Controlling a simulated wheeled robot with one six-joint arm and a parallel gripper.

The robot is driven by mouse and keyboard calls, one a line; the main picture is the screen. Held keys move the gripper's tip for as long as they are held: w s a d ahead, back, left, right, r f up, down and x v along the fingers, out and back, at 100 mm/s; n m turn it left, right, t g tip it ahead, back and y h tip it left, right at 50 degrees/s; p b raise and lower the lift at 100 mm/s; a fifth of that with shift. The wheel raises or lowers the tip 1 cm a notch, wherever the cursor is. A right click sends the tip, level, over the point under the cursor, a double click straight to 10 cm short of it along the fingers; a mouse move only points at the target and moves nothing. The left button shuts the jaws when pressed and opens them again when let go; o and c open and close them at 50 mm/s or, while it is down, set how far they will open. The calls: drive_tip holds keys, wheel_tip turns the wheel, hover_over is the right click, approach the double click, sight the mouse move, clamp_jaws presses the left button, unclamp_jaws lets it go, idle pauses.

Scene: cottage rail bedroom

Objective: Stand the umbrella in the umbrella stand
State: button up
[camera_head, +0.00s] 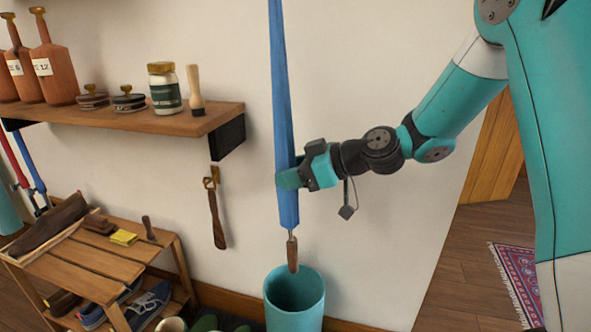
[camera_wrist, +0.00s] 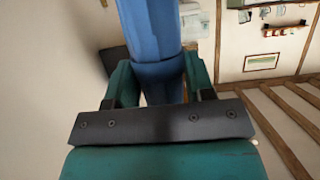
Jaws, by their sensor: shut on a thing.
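The blue umbrella (camera_head: 283,120) is upright with its wooden handle (camera_head: 292,254) pointing down. My gripper (camera_head: 289,180) is shut on the umbrella's lower part, above the handle. In the wrist view the blue umbrella (camera_wrist: 151,35) passes between the two green fingers (camera_wrist: 158,85). The umbrella stand (camera_head: 294,300) is a teal open-topped cylinder on the floor below. In the head view the handle's lower end overlaps the stand's far rim. I cannot tell whether it is above the opening or behind it. The umbrella's top is cut off by the frame.
A wall shelf (camera_head: 150,118) with bottles, tins and a jar is at the upper left. A wooden shoe rack (camera_head: 95,265) with shoes stands left of the stand. A shoehorn-like tool (camera_head: 215,207) hangs on the wall. A patterned rug (camera_head: 520,275) lies at the right.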

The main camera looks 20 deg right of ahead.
sight(293, 193)
drive_tip(key=shift+f+b, duration=1.35)
drive_tip(key=shift+f, duration=0.9)
wheel_tip(293, 193, down, 27)
drive_tip(key=b, duration=2.6)
drive_tip(key=o, duration=1.3)
drive_tip(key=p+v, duration=0.6)
drive_tip(key=v, duration=1.1)
drive_tip(key=shift+s+r, duration=0.2)
drive_tip(key=shift+s, duration=0.1)
